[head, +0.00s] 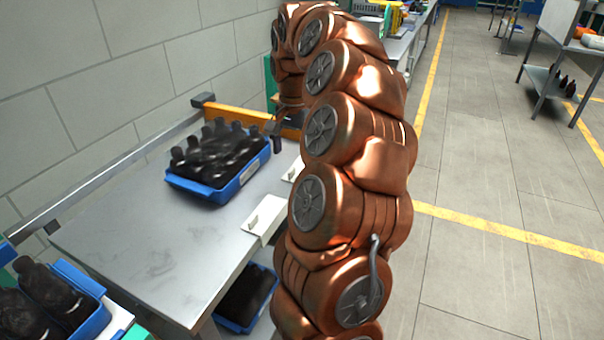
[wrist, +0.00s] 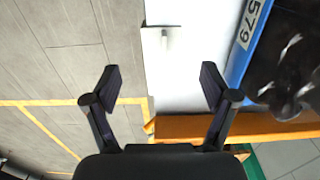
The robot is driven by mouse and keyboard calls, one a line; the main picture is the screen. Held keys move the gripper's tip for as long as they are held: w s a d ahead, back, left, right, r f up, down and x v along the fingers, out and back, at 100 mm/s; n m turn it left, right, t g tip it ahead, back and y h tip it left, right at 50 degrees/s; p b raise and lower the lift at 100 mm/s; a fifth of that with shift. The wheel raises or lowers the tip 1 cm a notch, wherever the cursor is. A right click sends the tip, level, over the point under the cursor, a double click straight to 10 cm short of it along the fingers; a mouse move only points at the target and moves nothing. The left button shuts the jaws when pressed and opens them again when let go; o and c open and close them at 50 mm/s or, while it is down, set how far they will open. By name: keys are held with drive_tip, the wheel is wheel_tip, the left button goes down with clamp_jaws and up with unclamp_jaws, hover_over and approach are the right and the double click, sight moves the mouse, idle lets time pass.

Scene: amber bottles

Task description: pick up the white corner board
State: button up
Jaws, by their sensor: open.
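Two white corner boards sit along the right edge of the grey metal table in the head view, a nearer one (head: 264,216) and a farther one (head: 293,171), the latter partly hidden by my arm. In the head view my gripper is mostly hidden behind my arm, with a dark part showing near the orange bar.
A blue crate (head: 222,191) of dark bottles stands on the table (head: 150,245), right of my gripper in the wrist view. An orange bar (head: 232,118) crosses the table's far end. Another blue crate (head: 90,322) is at lower left.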

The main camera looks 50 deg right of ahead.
sight(294, 176)
drive_tip(key=shift+w+f+p, duration=0.1)
drive_tip(key=shift+f+p, duration=0.5)
drive_tip(key=shift+f, duration=2.4)
drive_tip(key=c, duration=1.1)
drive_tip(key=shift+r, duration=0.1)
